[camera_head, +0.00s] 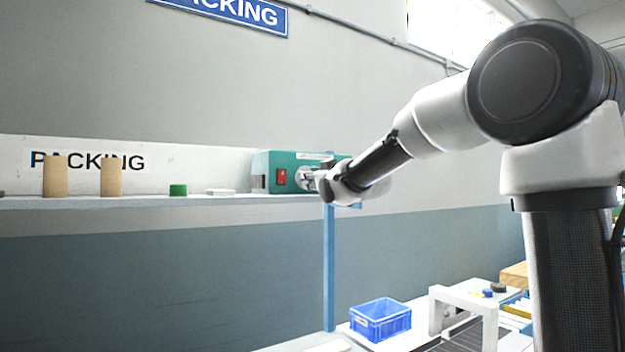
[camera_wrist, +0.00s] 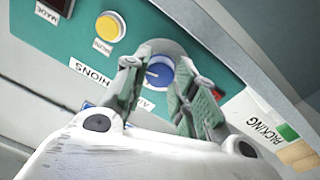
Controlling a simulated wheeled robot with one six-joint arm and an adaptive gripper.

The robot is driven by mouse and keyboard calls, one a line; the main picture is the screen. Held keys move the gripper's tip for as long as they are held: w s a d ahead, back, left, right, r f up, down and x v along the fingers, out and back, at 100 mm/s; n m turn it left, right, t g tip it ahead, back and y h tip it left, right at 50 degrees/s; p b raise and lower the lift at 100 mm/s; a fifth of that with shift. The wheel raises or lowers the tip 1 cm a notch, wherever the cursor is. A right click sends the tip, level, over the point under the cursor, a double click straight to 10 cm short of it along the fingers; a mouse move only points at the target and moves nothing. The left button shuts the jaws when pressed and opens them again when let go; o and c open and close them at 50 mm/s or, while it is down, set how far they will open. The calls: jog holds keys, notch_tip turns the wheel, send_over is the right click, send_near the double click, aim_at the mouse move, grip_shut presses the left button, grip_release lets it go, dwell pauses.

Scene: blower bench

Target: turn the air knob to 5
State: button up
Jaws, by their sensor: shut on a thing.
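The blue air knob (camera_wrist: 160,70) sits on a grey round dial on the teal front of the blower box (camera_wrist: 212,45). It shows a white pointer line; I cannot read any dial numbers. The "AI..." label below it is partly hidden. My gripper (camera_wrist: 162,78) is shut on the knob, with one green-padded finger on each side. In the head view, my gripper (camera_head: 322,181) is at the front of the blower box (camera_head: 263,162) on the shelf, and the knob is hidden there by my fingers.
A yellow button (camera_wrist: 110,26) and an "...HIONS" label (camera_wrist: 90,70) are near the knob. A red switch (camera_head: 282,177) is left of the dial. The shelf (camera_head: 130,201) holds two brown cylinders and a green block (camera_head: 178,190). A blue crate (camera_head: 380,320) stands below.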

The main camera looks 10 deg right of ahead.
jog(key=m, duration=0.5)
jog(key=shift+f, duration=0.15)
jog(key=shift+m, duration=0.3)
dwell(0.3)
jog(key=o, duration=1.1)
jog(key=shift+c, duration=0.2)
jog(key=shift+s, duration=0.1)
jog(key=v, duration=1.1)
jog(key=shift+s, duration=0.45)
